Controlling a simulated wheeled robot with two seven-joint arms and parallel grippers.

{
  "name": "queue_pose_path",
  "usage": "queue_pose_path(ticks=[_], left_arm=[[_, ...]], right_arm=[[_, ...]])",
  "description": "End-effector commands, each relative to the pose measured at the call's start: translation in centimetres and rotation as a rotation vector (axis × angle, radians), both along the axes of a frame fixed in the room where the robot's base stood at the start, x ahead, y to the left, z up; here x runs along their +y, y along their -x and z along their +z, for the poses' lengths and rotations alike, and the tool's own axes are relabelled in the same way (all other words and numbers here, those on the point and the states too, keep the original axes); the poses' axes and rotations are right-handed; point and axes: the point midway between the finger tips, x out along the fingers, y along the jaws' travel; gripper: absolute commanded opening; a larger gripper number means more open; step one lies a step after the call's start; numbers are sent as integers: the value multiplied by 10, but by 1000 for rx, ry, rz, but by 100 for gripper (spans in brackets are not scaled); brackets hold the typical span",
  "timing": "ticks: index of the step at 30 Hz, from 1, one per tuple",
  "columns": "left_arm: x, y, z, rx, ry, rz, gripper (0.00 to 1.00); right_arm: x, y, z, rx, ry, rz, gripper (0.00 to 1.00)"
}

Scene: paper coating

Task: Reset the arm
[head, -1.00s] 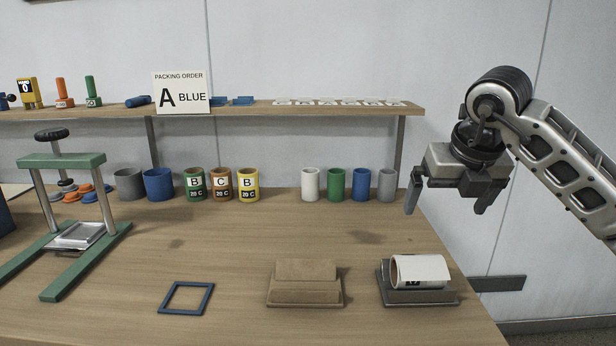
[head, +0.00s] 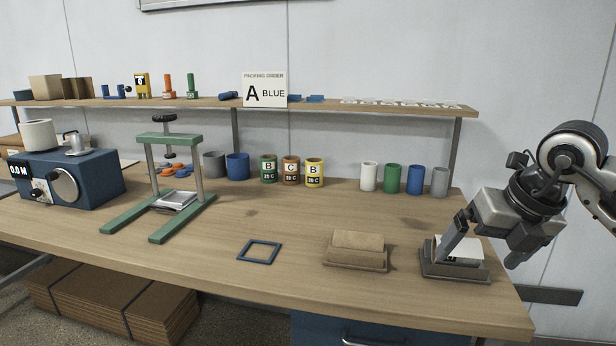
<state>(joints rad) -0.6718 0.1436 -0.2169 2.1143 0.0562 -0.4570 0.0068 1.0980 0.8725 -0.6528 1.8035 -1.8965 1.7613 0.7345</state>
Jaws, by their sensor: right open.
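My right gripper (head: 484,246) is open at the right end of the table. Its fingers point down, and one finger overlaps the view of the white paper roll (head: 460,249). I cannot tell whether they touch. The roll rests in a dark grey cradle (head: 455,273) and is partly hidden by the gripper. My left gripper is not in view.
A brown block on a stand (head: 356,251) and a blue square frame (head: 259,251) lie on the wooden table (head: 300,220). A green press (head: 170,180) and a blue machine (head: 72,178) stand left. Coloured cups and a shelf (head: 380,107) are behind. The front middle is clear.

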Motion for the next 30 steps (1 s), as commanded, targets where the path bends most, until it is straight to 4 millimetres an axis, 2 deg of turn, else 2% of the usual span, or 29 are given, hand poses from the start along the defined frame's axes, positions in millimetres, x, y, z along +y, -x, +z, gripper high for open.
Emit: queue_pose_path(ticks=[5,8,11,12,15,16,18,20,23,26,27,30], left_arm=[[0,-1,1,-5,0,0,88],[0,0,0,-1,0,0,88],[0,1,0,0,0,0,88],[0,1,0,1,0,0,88],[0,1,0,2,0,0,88],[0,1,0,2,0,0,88],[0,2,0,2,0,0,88],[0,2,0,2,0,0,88],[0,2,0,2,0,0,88],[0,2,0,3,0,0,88],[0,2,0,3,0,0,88],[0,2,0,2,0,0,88]], right_arm=[[56,11,-30,36,-189,154,100],[96,24,-45,61,-352,248,100],[151,49,-58,101,-623,343,100],[176,63,-59,119,-779,368,100],[219,87,-45,147,-1194,330,100],[225,91,-40,154,-1314,290,100],[230,92,-31,164,-1579,145,100],[223,86,-31,170,-1779,-37,100],[197,73,-56,186,-2028,-442,100],[163,71,-115,223,-2141,-940,100],[152,76,-143,244,-2143,-1141,100],[133,103,-208,309,-2073,-1562,100]])
